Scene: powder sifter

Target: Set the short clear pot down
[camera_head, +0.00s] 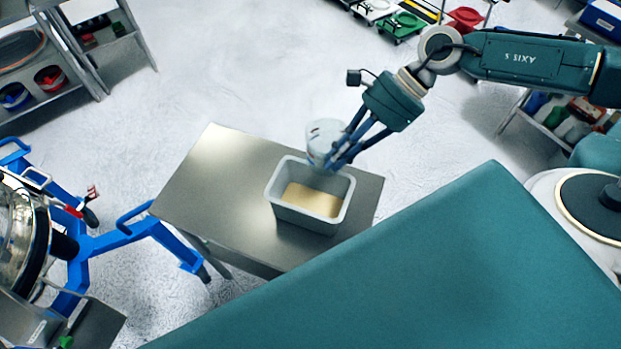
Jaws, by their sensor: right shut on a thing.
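The short clear pot (324,138) is a small transparent cylinder. It is in my right gripper (336,160), whose dark fingers are shut on it. In the picture the pot overlaps the far edge of the grey bin (283,213); I cannot tell how high it is above it. The bin stands on the steel table (215,190) and has tan powder (312,200) in its bottom. My left gripper is not in view.
Bare tabletop lies left of the bin. A blue wheeled frame (120,238) with a shiny metal vessel (18,235) stands at the left. Shelves with containers (50,78) are at the upper left, and small coloured carts (402,25) are at the top.

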